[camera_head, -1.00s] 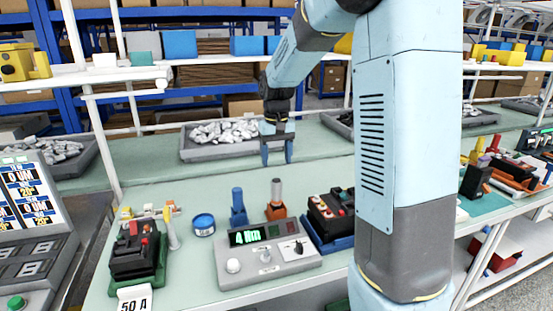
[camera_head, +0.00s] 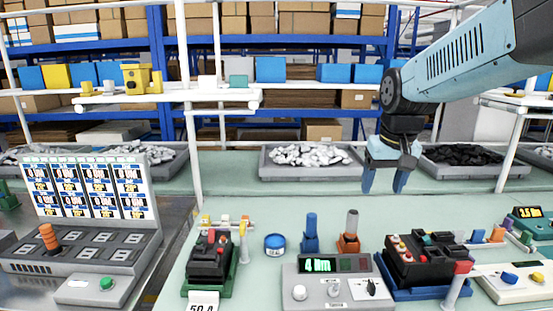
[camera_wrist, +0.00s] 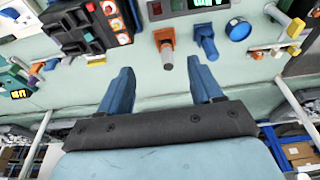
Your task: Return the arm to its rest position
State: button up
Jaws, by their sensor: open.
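My gripper (camera_head: 385,181) hangs in the right half of the head view, above the back of the pale green bench (camera_head: 330,215). Its two blue fingers point down and stand apart with nothing between them. In the wrist view my gripper (camera_wrist: 162,90) also shows open and empty, clear of everything on the bench. My light blue arm reaches in from the upper right. The grey tester (camera_head: 325,281) with a green "4 Nm" readout stands at the front. A black breaker (camera_head: 210,255) sits on a green base to its left.
A black unit (camera_head: 418,262) on a blue base stands right of the tester. A blue screwdriver (camera_head: 311,232), an orange-based one (camera_head: 349,232) and a blue round tin (camera_head: 275,244) stand behind it. Trays of metal parts (camera_head: 310,158) line the back. A panel (camera_head: 88,195) is at left.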

jog(key=s+t, duration=0.2)
jog(key=s, duration=1.1)
jog(key=shift+r+t, duration=0.15)
jog(key=shift+t, duration=0.15)
jog(key=shift+d, duration=0.1)
